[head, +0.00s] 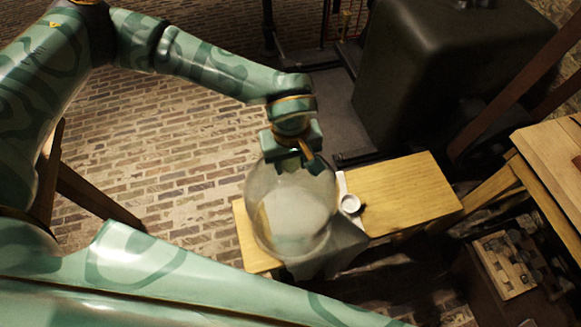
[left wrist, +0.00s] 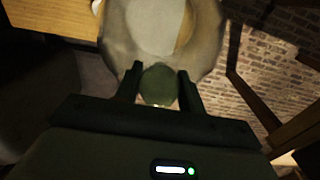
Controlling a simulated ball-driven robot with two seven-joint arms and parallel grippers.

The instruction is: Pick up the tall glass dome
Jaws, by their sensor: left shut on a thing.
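The tall glass dome (head: 290,215) is clear and round, with a pale patch showing through it. It is over the wooden bench in the head view; I cannot tell whether its rim touches anything. My left gripper (head: 293,160) is above the dome and shut on its top knob. In the left wrist view the round greenish knob (left wrist: 159,85) sits between the two dark fingers, with the glass dome (left wrist: 204,42) spreading out beyond it. My right gripper is not in view.
The wooden bench (head: 405,188) carries a small white round piece (head: 350,205) just right of the dome, and a grey sheet (head: 345,248) hangs at its front. A large dark machine (head: 440,75) stands behind. A wooden table (head: 555,150) is at the right. Brick floor lies left.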

